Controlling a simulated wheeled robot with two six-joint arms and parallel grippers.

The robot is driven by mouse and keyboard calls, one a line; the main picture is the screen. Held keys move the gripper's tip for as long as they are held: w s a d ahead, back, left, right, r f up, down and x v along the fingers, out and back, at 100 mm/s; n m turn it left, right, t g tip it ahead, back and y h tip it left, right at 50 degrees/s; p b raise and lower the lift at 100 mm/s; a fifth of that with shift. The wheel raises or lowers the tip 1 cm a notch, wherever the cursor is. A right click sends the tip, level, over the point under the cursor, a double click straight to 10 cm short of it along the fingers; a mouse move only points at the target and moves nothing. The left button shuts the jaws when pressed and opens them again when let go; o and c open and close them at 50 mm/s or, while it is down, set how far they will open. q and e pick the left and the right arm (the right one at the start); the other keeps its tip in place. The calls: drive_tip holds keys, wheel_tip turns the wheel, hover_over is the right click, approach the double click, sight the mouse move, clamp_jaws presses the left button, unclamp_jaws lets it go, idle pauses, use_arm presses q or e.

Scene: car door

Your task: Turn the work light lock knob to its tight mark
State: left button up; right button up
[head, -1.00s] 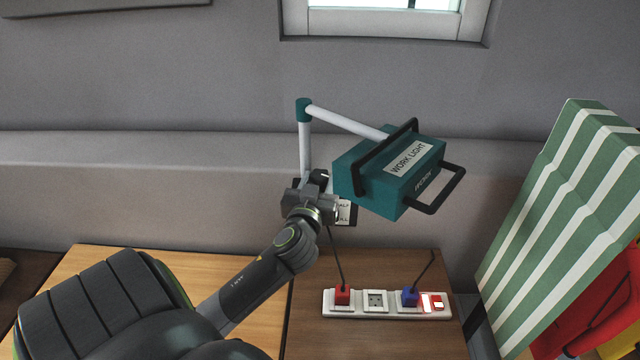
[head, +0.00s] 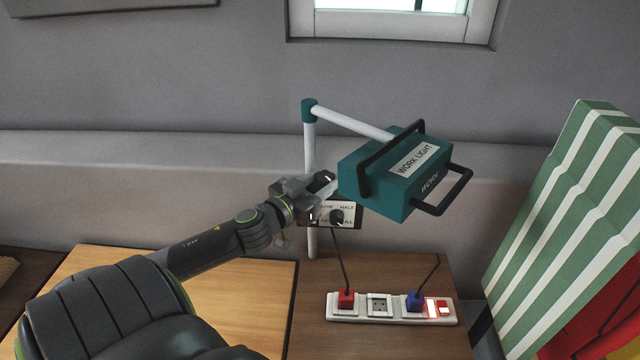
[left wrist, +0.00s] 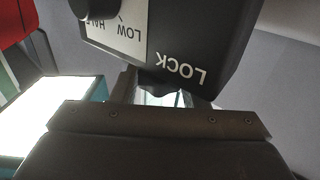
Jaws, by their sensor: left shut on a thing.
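The teal work light (head: 400,170) hangs from a white pole (head: 311,150) with a side arm. A control box (head: 350,208) on the pole has a dial (head: 337,216) and printed words, including HALF. My left gripper (head: 322,186) is at the upper left of this box and covers part of it. In the left wrist view the box (left wrist: 205,45) carries the word LOCK upside down. A dark lobed knob (left wrist: 160,90) shows below that word, between my left fingers, which are shut on it. Its tight mark is not visible. My right gripper is not in view.
A white power strip (head: 390,309) with a red plug (head: 346,298) and a blue plug (head: 413,299) lies on the wooden top (head: 370,343) below. Cords run upward from the plugs. A green-striped cloth-like panel (head: 560,210) stands at the right.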

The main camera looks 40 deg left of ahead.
use_arm(q)
drive_tip(key=shift+r, duration=0.1)
drive_tip(key=o, duration=1)
drive_tip(key=shift+d, duration=0.15)
drive_tip(key=shift+c, duration=0.2)
